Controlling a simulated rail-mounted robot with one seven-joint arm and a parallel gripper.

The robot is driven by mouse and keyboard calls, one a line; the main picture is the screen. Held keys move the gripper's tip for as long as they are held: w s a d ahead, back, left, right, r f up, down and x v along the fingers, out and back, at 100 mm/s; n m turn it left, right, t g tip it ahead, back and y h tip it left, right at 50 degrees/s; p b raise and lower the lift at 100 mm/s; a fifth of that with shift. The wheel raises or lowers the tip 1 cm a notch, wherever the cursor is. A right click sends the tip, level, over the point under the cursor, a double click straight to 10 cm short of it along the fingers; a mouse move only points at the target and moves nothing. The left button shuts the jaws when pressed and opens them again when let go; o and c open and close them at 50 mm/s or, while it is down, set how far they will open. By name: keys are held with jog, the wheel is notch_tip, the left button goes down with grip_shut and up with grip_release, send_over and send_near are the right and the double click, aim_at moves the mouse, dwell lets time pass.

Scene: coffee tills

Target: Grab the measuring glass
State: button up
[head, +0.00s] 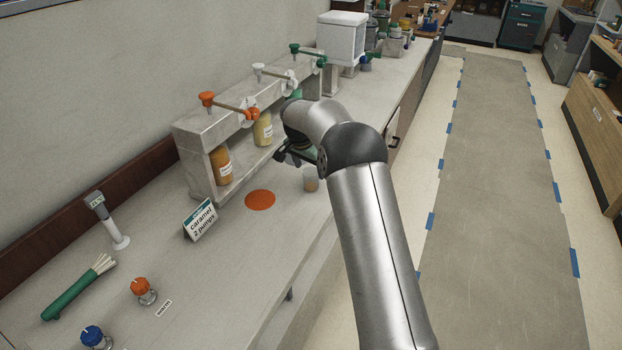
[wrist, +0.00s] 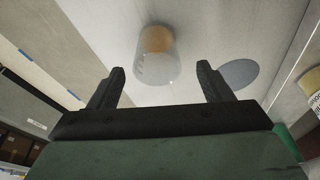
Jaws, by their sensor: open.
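The measuring glass (head: 311,183) is a small clear vessel with a brownish-orange part. It stands near the front edge of the counter, just right of my gripper (head: 290,155) in the head view. In the wrist view the measuring glass (wrist: 158,62) shows beyond the fingertips, roughly centred between them, with faint marks on its side. My gripper (wrist: 161,80) is open there, with nothing between its fingers. My arm partly hides the gripper in the head view.
An orange disc (head: 260,200) lies on the counter left of the glass. A caramel sign (head: 200,220) stands beside it.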

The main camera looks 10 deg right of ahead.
aim_at(311, 172)
jog(key=p+x, duration=0.1)
jog(key=x, duration=0.3)
jog(key=shift+s+d+f, duration=0.15)
jog(key=shift+f, duration=0.15)
jog(key=shift+c, duration=0.3)
jog(key=c, duration=1)
jog(key=shift+r, duration=0.1)
